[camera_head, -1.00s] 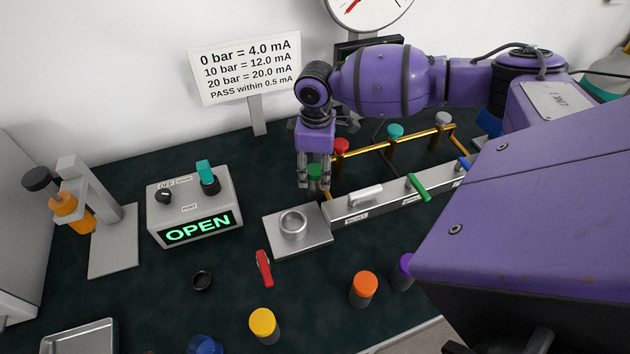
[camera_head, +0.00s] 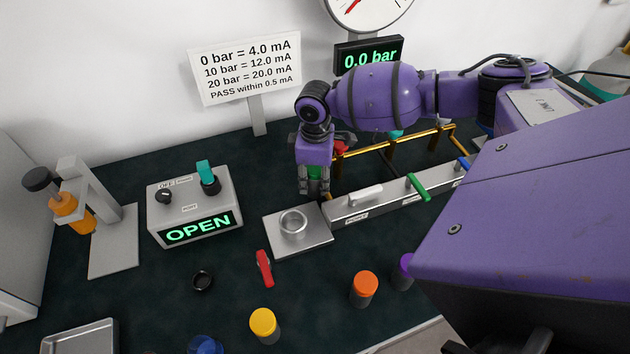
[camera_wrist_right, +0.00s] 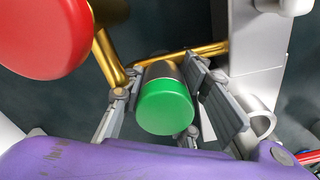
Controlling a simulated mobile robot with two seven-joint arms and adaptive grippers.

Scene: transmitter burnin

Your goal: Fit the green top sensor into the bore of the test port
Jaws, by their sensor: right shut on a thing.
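The green top sensor (camera_wrist_right: 165,105) is between the fingers of my right gripper (camera_head: 314,188), which is shut on it. In the head view its green top (camera_head: 315,172) shows only partly behind the fingers. In the wrist view a dark metallic body shows beyond the green cap; its lower end is hidden. The test port (camera_head: 292,224) is an upright silver ring with an open, empty-looking bore on a grey plate (camera_head: 312,242). My right gripper is behind and slightly right of the port, near the left end of the brass pipe rack. My left gripper is out of view.
A red-topped part (camera_wrist_right: 45,35) is close beside the gripper. The grey manifold (camera_head: 350,208) with a green lever (camera_head: 418,187) extends right. An OPEN display box (camera_head: 195,207) stands left.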

